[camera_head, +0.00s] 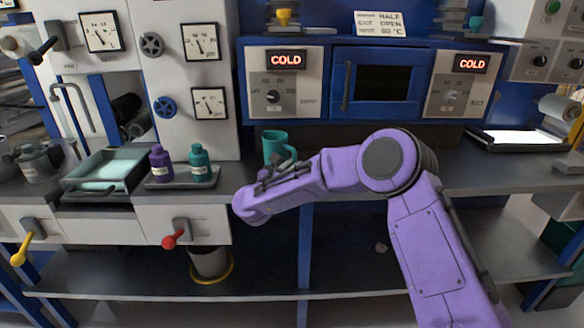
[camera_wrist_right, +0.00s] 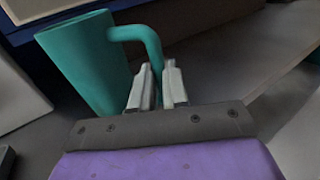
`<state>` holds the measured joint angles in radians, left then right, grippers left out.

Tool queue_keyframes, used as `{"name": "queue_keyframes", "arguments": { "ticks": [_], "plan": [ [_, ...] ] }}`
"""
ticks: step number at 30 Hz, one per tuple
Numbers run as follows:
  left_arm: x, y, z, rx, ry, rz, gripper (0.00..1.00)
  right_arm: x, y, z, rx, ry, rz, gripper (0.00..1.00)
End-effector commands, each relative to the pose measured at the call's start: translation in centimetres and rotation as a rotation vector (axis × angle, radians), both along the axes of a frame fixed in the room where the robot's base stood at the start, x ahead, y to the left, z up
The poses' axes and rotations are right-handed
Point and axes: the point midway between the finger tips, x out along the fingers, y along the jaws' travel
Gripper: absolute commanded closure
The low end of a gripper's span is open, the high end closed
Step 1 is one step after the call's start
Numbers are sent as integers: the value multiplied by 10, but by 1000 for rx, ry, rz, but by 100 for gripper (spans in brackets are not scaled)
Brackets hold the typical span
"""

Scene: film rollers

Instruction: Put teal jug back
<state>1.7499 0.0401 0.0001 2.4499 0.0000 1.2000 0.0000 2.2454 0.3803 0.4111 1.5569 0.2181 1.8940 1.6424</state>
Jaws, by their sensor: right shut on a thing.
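The teal jug (camera_head: 274,146) stands roughly upright at the counter, right of the bottle tray, in the head view. Its lower part is hidden behind my right arm. In the right wrist view the teal jug (camera_wrist_right: 88,62) fills the upper left, with its handle between my fingers. My right gripper (camera_wrist_right: 158,84) is shut on the handle; in the head view the right gripper (camera_head: 274,172) is partly hidden by its own wrist. I cannot tell whether the jug's base touches the counter. My left gripper is not in view.
A tray (camera_head: 182,184) with a purple bottle (camera_head: 160,164) and a teal bottle (camera_head: 200,166) stands left of the jug. A shallow basin (camera_head: 106,172) is farther left. The grey counter (camera_head: 455,165) right of my arm is clear.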

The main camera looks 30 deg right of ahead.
Motion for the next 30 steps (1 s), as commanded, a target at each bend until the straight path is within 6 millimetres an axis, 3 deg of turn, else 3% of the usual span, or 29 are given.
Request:
{"name": "queue_keyframes", "arguments": {
  "ticks": [7,8,9,10,20,23,30],
  "plan": [
    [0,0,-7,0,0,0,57,0,0,-5,0,-1,0,100],
    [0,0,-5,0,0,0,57,0,0,-4,0,0,0,76],
    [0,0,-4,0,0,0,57,0,0,-3,0,1,0,63],
    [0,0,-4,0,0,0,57,0,0,-3,0,1,0,60],
    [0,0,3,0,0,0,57,0,0,3,0,1,0,60],
    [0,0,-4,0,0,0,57,-7,15,0,-1,0,4,60],
    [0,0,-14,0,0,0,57,-37,70,-1,-3,1,5,60]
  ]
}}
